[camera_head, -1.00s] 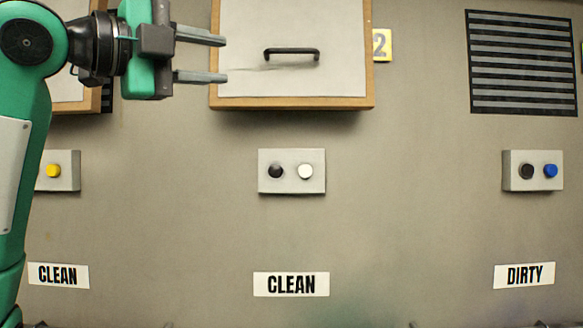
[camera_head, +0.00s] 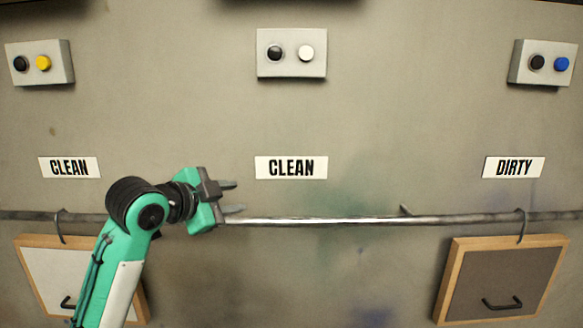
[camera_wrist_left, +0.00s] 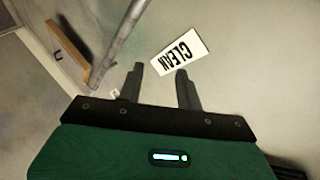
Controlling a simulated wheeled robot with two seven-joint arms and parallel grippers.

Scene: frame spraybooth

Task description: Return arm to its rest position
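My left gripper (camera_head: 234,197) is open and empty in the head view, just above the metal rail and below the middle CLEAN label. Its fingers point right. In the left wrist view its two fingers (camera_wrist_left: 160,88) stand apart with nothing between them, and a CLEAN label (camera_wrist_left: 181,53) lies beyond them. My left arm (camera_head: 118,265) rises from the bottom left. My right gripper is not in view.
A horizontal rail (camera_head: 330,220) with hooks crosses the wall. A light framed panel (camera_head: 50,265) hangs at left, a dark framed panel (camera_head: 505,270) at right. Button boxes (camera_head: 291,68) sit above the labels. The rail's middle holds no panel.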

